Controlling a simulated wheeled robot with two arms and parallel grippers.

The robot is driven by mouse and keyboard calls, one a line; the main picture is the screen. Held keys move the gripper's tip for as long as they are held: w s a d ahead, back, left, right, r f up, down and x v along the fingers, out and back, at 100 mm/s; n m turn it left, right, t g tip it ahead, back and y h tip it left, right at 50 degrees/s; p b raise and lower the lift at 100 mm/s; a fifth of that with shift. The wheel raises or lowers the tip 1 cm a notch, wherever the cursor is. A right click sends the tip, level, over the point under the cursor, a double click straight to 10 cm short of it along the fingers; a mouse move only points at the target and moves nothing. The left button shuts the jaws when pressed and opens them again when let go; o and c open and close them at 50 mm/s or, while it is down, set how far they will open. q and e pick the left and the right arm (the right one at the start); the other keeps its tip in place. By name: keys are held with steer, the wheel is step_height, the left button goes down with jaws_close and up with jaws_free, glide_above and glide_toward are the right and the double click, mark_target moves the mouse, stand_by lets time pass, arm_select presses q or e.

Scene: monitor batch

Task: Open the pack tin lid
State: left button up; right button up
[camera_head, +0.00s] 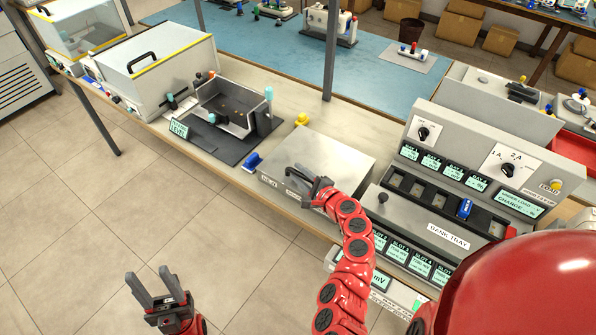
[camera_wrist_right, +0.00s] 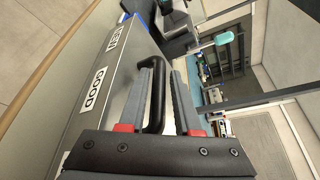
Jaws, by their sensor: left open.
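The pack tin (camera_head: 321,151) is a grey metal box with a flat closed lid, on the bench at the middle of the head view. Its front carries white labels. In the right wrist view a black bar handle (camera_wrist_right: 157,95) stands on the tin (camera_wrist_right: 120,85). My right gripper (camera_head: 299,177) is at the tin's front left edge, its fingers on either side of the handle (camera_wrist_right: 168,75). Whether the fingers press on the handle cannot be told. My left gripper (camera_head: 150,287) is open and empty, over the floor in front of the bench.
A black fixture with an open grey box (camera_head: 232,110) stands left of the tin, with a small blue piece (camera_head: 252,161) between them. A charger console (camera_head: 475,155) with a bank tray stands right. A post (camera_head: 331,50) rises behind.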

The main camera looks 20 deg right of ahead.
steer(key=shift+w+a+f, duration=0.15)
steer(key=shift+w+a, duration=0.05)
steer(key=shift+w, duration=0.15)
jaws_close()
stand_by(1.3)
